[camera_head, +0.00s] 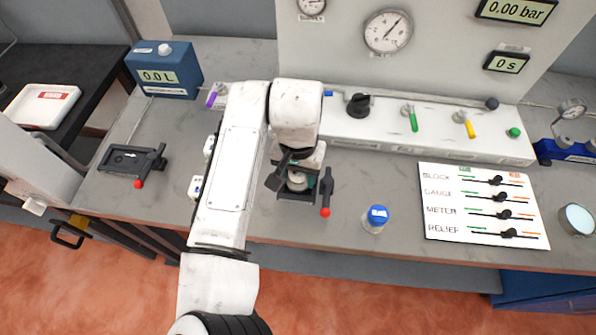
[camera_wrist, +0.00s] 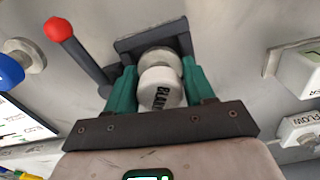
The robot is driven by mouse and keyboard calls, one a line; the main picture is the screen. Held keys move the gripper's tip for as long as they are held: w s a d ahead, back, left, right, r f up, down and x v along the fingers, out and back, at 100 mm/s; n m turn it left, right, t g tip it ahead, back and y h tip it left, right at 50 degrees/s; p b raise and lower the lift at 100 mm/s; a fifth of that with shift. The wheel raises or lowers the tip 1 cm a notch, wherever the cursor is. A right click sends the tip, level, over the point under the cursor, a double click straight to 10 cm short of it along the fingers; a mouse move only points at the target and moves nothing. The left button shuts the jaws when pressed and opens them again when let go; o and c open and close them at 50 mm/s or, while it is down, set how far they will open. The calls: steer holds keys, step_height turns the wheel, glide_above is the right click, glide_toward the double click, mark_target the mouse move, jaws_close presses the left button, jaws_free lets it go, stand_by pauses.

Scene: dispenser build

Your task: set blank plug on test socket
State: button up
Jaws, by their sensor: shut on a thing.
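The blank plug (camera_wrist: 161,92) is a white cylinder marked with dark lettering, in the middle of the wrist view. My gripper (camera_wrist: 159,68) is shut on it, with a green finger on each side. The test socket (camera_wrist: 152,43) is a dark bracketed fixture with a red-knobbed lever (camera_wrist: 58,30). The plug is in line with a round pale metal part within the fixture; I cannot tell whether they touch. In the head view my gripper (camera_head: 299,180) is low over the socket (camera_head: 296,197), and my wrist hides most of the plug.
A clear vial with a blue cap (camera_head: 377,218) stands just right of the socket. A second dark fixture (camera_head: 130,157) lies at the left. A lever panel (camera_head: 480,205) is at the right, and a valve manifold (camera_head: 440,130) is behind. The front bench edge is close.

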steer(key=shift+f, duration=0.35)
steer(key=shift+r, duration=0.15)
steer(key=shift+r+p, duration=0.35)
steer(key=shift+r+p, duration=0.35)
steer(key=shift+p, duration=0.35)
stand_by(0.6)
steer(key=shift+f+b, duration=0.35)
steer(key=shift+f, duration=0.5)
stand_by(0.6)
steer(key=shift+r+p, duration=0.85)
steer(key=shift+p, duration=0.3)
stand_by(0.5)
steer(key=shift+f+b, duration=0.4)
steer(key=shift+f, duration=0.5)
stand_by(0.5)
steer(key=o, duration=0.8)
